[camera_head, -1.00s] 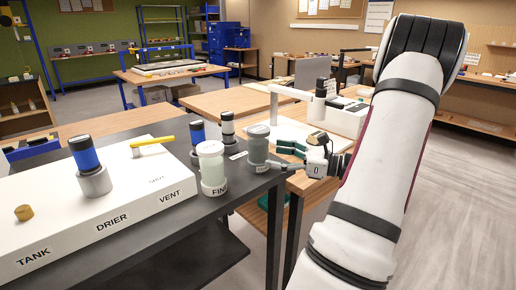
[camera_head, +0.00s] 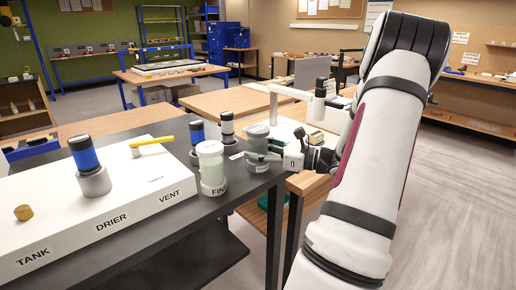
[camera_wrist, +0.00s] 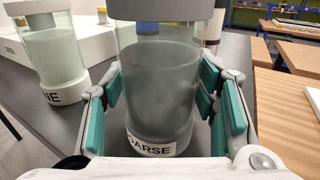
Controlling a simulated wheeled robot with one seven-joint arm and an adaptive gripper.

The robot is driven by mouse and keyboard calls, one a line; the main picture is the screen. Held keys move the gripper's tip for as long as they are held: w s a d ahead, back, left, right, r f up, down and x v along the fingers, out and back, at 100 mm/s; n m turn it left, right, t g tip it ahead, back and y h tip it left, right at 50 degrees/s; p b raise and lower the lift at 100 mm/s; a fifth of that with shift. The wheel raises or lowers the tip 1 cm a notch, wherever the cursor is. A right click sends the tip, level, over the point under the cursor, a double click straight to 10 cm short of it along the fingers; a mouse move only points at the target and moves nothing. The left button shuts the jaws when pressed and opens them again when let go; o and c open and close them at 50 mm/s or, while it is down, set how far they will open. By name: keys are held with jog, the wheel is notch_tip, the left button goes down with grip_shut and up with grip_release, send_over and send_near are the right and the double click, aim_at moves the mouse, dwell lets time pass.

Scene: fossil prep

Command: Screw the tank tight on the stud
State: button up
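The COARSE tank (camera_head: 256,145), a grey-green translucent cylinder with a grey cap, stands upright near the black table's right edge. In the wrist view the tank (camera_wrist: 160,85) fills the middle, its top cut off. My gripper (camera_head: 265,158) reaches it from the right. In the wrist view my gripper (camera_wrist: 160,108) has teal-padded fingers spread on both sides of the tank; firm contact does not show. The FINE tank (camera_head: 211,165), paler, stands just left of it, also in the wrist view (camera_wrist: 57,55). A brass stud (camera_head: 23,213) stands above the TANK label on the white panel.
The white panel (camera_head: 120,205) also bears a blue-and-black cylinder in a grey holder (camera_head: 95,181) at DRIER and a yellow lever (camera_head: 152,141) near VENT. Two dark-capped bottles (camera_head: 198,138) (camera_head: 227,128) stand behind the tanks. A wooden bench (camera_head: 310,183) lies right.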

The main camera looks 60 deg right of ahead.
aim_at(258, 139)
jog(key=c, duration=0.6)
jog(key=shift+r, duration=0.1)
jog(key=shift+r, duration=0.5)
notch_tip(258, 139, up, 2)
jog(key=shift+r, duration=0.1)
jog(key=v, duration=0.5)
jog(key=r+v, duration=0.1)
jog(key=v, duration=0.4)
jog(key=a+p+v, duration=0.1)
jog(key=v, duration=0.5)
jog(key=shift+s+a+r, duration=0.1)
jog(key=shift+s+r, duration=0.05)
jog(key=shift+r, duration=0.15)
